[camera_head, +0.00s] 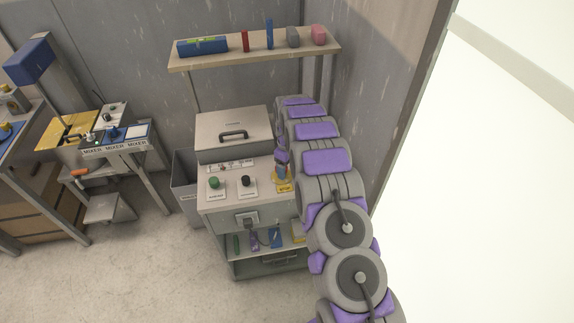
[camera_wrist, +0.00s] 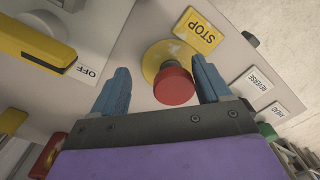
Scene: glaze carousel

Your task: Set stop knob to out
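The stop knob (camera_wrist: 173,84) is a red mushroom button on a yellow round base, in the wrist view below a yellow STOP label (camera_wrist: 199,33). My gripper (camera_wrist: 160,80) is open, its two blue fingers on either side of the red knob. Whether a finger touches the knob cannot be told. In the head view my gripper (camera_head: 283,165) is over the right end of the cabinet's control panel, near a yellow label (camera_head: 284,187). My arm hides the knob there.
The cabinet (camera_head: 240,200) carries a green knob (camera_head: 214,182) and a black knob (camera_head: 246,181). A lidded box (camera_head: 222,122) stands behind the panel. A shelf (camera_head: 215,60) with small items hangs above. The wrist view shows a yellow handle (camera_wrist: 35,42) beside an OFF label (camera_wrist: 87,72).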

